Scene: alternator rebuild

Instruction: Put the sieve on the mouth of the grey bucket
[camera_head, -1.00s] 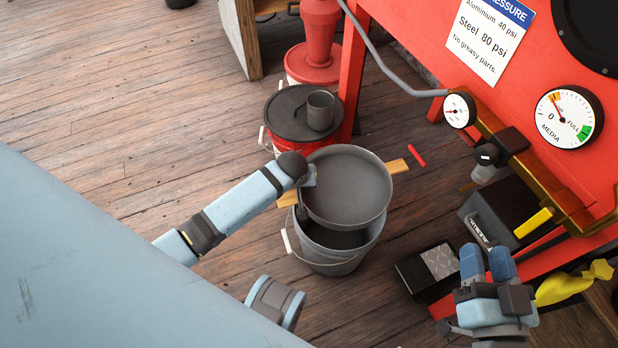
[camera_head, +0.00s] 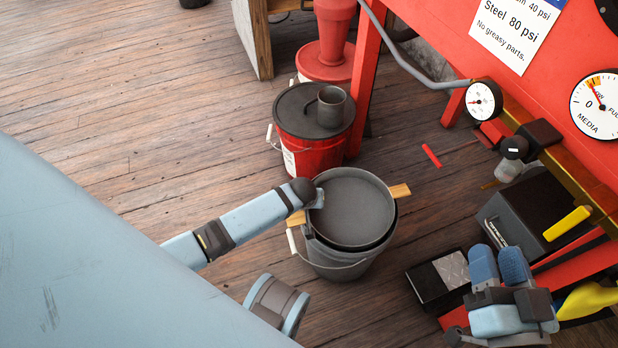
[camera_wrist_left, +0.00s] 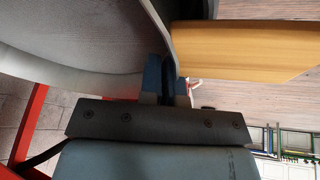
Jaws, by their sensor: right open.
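The sieve (camera_head: 352,212) is a round grey pan with two wooden handles. It lies nearly level over the mouth of the grey bucket (camera_head: 338,265), covering most of it. A dark gap shows along the near edge; whether its rim touches the bucket all round I cannot tell. My left gripper (camera_head: 316,198) is shut on the sieve's rim beside the left wooden handle. In the left wrist view the fingers (camera_wrist_left: 166,78) pinch the rim, with the handle (camera_wrist_left: 240,50) to their right. My right gripper (camera_head: 500,264) is open and empty, at the lower right, away from the bucket.
A red bucket (camera_head: 318,150) with a dark lid and a mug (camera_head: 331,106) on top stands behind the grey bucket. A black box (camera_head: 435,285) and a foot pedal stand-like grey case (camera_head: 525,222) are at the right, beside the red cabinet (camera_head: 530,85). Wooden floor at left is clear.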

